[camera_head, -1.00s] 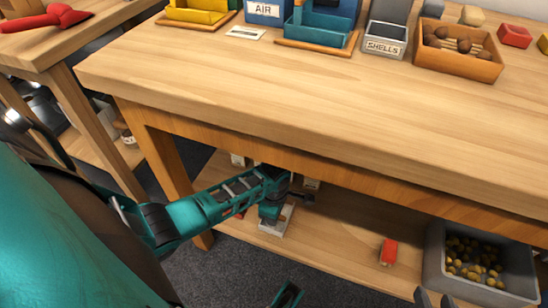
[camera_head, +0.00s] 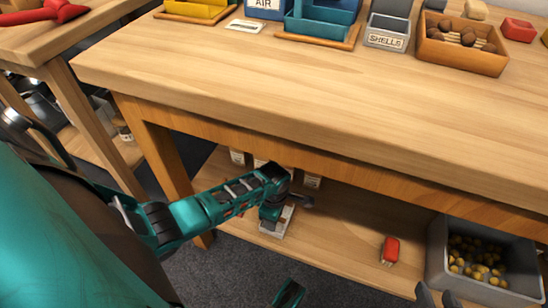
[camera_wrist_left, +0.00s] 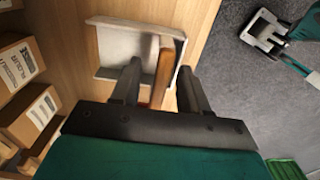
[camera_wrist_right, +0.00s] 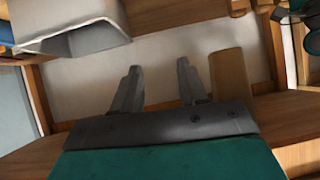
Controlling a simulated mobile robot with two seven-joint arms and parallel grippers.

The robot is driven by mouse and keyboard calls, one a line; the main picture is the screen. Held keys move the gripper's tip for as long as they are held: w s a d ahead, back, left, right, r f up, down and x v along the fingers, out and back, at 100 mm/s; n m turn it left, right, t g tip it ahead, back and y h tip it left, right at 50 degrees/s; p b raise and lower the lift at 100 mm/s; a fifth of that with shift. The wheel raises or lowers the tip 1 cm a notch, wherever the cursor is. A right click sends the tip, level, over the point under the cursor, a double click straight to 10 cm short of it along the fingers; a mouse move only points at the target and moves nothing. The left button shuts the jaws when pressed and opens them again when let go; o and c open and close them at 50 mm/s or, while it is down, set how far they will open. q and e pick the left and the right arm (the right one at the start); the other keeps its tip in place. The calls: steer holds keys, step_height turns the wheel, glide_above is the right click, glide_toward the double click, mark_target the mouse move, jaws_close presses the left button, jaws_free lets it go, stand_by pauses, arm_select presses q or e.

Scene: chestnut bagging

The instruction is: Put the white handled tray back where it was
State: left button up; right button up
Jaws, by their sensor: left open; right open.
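The white tray (camera_head: 283,230) rests on the wooden lower shelf under the bench, partly hidden by my left arm in the head view. In the left wrist view the tray (camera_wrist_left: 113,46) shows its pale inside, and its wooden handle (camera_wrist_left: 163,72) stands at the near right side. My left gripper (camera_wrist_left: 160,76) is open, with one finger on each side of the handle in that view. Contact between fingers and handle cannot be told.
The lower shelf (camera_head: 340,235) also holds a red brush-like item (camera_head: 390,248) and a grey bin (camera_head: 437,250) of chestnuts. Cartons (camera_wrist_left: 32,116) stand beside the tray. The bench top (camera_head: 300,95) overhangs the shelf. Its front area is clear; bins line its back.

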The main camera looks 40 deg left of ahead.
arm_select(q)
step_height(320, 180, up, 8)
steer(key=p, duration=0.4)
steer(key=shift+f+p, duration=0.25)
steer(key=shift+p, duration=0.05)
steer(key=shift+s+d+r, duration=0.1)
steer(key=shift+d+r, duration=0.05)
steer(key=s+d+r+m+t+h, duration=0.1)
steer(key=s+d+r+m+t, duration=0.2)
steer(key=m, duration=0.4)
steer(key=s+d+r+m+t+h, duration=0.1)
steer(key=d+m+t, duration=0.2)
steer(key=d+m, duration=0.3)
step_height(320, 180, up, 10)
steer(key=s+d+m+t+h, duration=0.1)
steer(key=m+t, duration=0.3)
steer(key=m, duration=0.6)
steer(key=shift+s+d+r+m+t, duration=0.2)
steer(key=shift+s+m+t, duration=0.15)
steer(key=shift+s, duration=0.4)
arm_select(e)
steer(key=shift+s+d+r+h, duration=0.2)
steer(key=shift+d+r, duration=0.1)
steer(key=shift+r, duration=0.25)
steer(key=shift+s+d+r+h, duration=0.15)
steer(key=shift+d+r, duration=0.1)
steer(key=shift+r, duration=0.3)
